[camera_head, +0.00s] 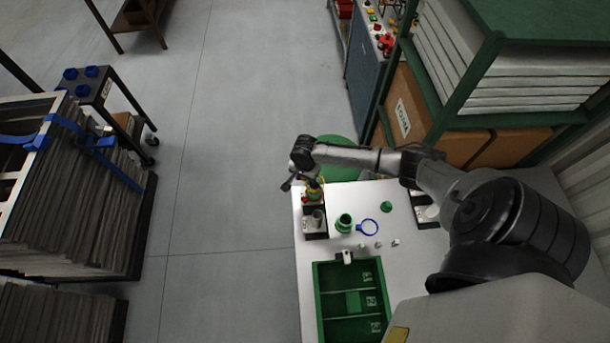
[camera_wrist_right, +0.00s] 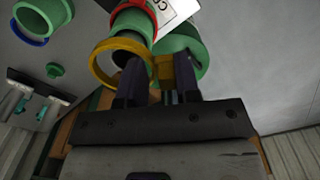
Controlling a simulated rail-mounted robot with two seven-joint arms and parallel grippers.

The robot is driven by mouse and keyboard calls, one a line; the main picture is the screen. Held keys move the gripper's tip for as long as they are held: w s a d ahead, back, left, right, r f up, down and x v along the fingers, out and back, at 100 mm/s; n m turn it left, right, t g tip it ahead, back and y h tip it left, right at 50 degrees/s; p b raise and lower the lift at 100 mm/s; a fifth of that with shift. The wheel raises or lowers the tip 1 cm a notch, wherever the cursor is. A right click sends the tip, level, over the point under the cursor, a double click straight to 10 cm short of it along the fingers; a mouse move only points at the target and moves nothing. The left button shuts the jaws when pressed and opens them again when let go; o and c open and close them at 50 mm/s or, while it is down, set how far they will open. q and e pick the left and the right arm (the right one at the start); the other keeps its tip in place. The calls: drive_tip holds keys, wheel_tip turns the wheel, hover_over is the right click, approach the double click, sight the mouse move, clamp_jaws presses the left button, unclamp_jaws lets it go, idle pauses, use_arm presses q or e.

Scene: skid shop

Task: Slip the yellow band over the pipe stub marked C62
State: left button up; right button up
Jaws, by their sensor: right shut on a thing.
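My right gripper (camera_wrist_right: 160,82) is shut on the tab of the yellow band (camera_wrist_right: 96,62), a ring held out to the left of the fingers in the right wrist view. The band is at the open end of a green pipe stub (camera_wrist_right: 132,24), overlapping its rim; I cannot tell whether it is around the stub. This stub carries a red band (camera_wrist_right: 127,8) and a white label (camera_wrist_right: 176,10) on which only "C6" or similar reads. In the head view the right gripper (camera_head: 313,184) is small, over the far left of the white table. My left gripper is not in view.
Another green stub (camera_head: 344,223) stands on the table (camera_head: 402,262) beside a blue ring (camera_head: 368,228) and a small green piece (camera_head: 386,207). A green compartment tray (camera_head: 318,300) is in front. A green rack (camera_head: 437,110) stands at the right.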

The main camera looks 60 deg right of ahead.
use_arm(q)
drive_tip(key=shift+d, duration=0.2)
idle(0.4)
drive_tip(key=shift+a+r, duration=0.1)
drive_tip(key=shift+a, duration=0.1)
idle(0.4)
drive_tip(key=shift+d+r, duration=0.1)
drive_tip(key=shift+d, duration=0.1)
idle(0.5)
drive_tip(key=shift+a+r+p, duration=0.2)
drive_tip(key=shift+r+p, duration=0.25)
drive_tip(key=shift+p, duration=0.15)
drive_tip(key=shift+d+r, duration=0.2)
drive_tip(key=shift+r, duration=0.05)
idle(0.6)
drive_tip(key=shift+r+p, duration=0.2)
drive_tip(key=shift+p, duration=0.25)
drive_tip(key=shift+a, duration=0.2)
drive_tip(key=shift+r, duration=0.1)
idle(0.3)
